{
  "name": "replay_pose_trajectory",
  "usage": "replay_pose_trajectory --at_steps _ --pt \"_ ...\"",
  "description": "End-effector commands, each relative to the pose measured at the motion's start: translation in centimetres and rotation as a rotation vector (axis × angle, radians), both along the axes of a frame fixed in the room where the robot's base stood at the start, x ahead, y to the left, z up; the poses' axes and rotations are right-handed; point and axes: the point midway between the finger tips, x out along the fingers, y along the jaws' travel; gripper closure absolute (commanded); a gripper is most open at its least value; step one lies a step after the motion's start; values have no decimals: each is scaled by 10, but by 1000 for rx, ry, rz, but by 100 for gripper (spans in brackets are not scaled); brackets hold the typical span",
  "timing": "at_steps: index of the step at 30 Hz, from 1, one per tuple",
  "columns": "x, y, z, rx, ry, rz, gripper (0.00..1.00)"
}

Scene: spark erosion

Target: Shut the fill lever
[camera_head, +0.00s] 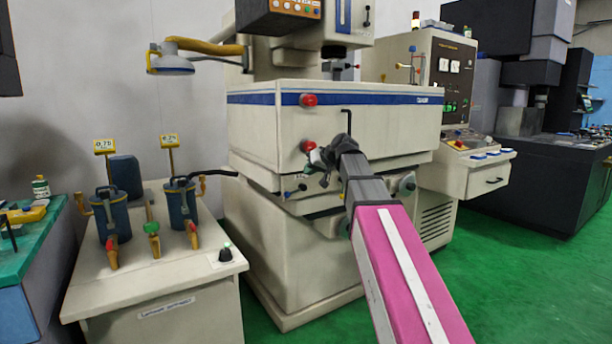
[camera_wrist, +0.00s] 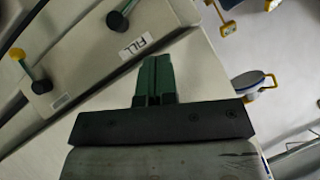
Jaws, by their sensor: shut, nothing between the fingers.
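In the wrist view, a white label reading FILL (camera_wrist: 137,46) is on the pale machine face. Beside it is a lever with a round black hub (camera_wrist: 117,20); its arm runs up out of the frame, so its far end is hidden. My gripper (camera_wrist: 157,62) points at this face with its green fingers together and empty. The fingertips are near the label and appear apart from the lever. In the head view my gripper (camera_head: 322,160) is at the front of the cream machine (camera_head: 265,130), close to a red knob (camera_head: 308,146); I cannot tell whether they touch.
A second lever with a black hub (camera_wrist: 41,87) and yellow ball end is left in the wrist view. A bent black rod (camera_head: 347,120) stands above my gripper. A cart with blue canisters (camera_head: 113,218) is at left. Green floor (camera_head: 500,275) is clear at right.

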Motion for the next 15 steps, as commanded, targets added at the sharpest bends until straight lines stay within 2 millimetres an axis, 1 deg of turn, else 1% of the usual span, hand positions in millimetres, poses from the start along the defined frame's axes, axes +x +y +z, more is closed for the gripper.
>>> replay_pose_trajectory --at_steps 3,12,13,15 --pt "14 14 -13 0 2 1 100" --pt "46 48 -44 -1 2 1 100" --pt "48 51 -47 -1 2 1 100" --pt "43 54 -58 -1 3 1 100"
